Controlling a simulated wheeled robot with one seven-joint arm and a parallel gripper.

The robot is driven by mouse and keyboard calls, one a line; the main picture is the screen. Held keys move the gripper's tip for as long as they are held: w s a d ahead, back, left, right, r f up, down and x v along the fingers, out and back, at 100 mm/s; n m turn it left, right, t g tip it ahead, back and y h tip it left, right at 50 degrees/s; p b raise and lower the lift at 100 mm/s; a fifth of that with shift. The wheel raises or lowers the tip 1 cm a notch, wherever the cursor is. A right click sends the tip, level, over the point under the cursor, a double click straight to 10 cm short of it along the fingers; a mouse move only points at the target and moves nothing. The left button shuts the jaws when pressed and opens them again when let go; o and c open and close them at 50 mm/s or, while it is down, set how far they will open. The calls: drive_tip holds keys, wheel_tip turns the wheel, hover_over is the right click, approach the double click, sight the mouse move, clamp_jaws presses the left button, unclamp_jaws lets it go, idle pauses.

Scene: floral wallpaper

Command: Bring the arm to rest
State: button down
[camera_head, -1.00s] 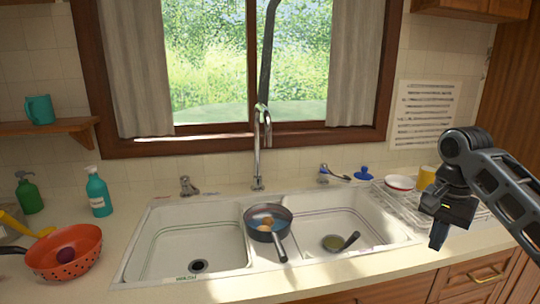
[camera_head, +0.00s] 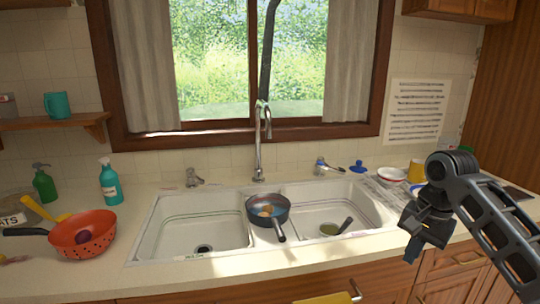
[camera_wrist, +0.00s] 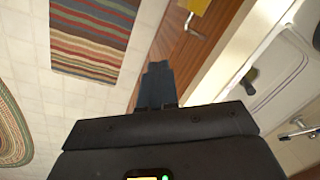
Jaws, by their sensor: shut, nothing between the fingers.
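My gripper (camera_head: 411,254) hangs at the right of the head view, in front of the counter's front edge, with its fingers pointing down. It is shut and empty. In the wrist view my gripper (camera_wrist: 156,78) shows its closed fingers over the wooden cabinet front, beside the tiled floor. My arm reaches in from the right edge of the head view, bent at the joint above the gripper.
A double sink (camera_head: 160,240) fills the middle counter, with a pan (camera_head: 281,217) on its divider. A red colander (camera_head: 70,240) stands left. A striped rug (camera_wrist: 95,40) lies on the floor.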

drive_tip(key=s+a+f+n+t+y, duration=0.1)
drive_tip(key=s+a+f+t+y, duration=0.1)
drive_tip(key=a+f, duration=0.5)
drive_tip(key=s+a+f+n+t+y, duration=0.15)
drive_tip(key=a+f, duration=0.25)
drive_tip(key=a, duration=0.5)
drive_tip(key=s+a+f+t, duration=0.2)
drive_tip(key=s+a+f, duration=0.15)
drive_tip(key=s, duration=0.25)
drive_tip(key=s+a+f+t, duration=0.2)
drive_tip(key=s+a+t, duration=0.15)
drive_tip(key=s, duration=0.25)
drive_tip(key=s+d+r+t+h+b, duration=0.1)
drive_tip(key=s+d, duration=0.2)
drive_tip(key=s, duration=0.7)
drive_tip(key=s+d+t+h, duration=0.1)
drive_tip(key=s+d+h, duration=0.15)
drive_tip(key=s, duration=0.75)
drive_tip(key=s+d+r+n+t, duration=0.1)
drive_tip(key=s+d+r+n, duration=0.2)
drive_tip(key=s+r, duration=0.3)
drive_tip(key=s+d+r+n+t+h, duration=0.1)
drive_tip(key=s+d+r+n, duration=0.2)
drive_tip(key=s+d+r, duration=0.2)
drive_tip(key=shift+s+r+t, duration=0.4)
drive_tip(key=shift+s+r, duration=0.85)
drive_tip(key=shift+s, duration=0.45)
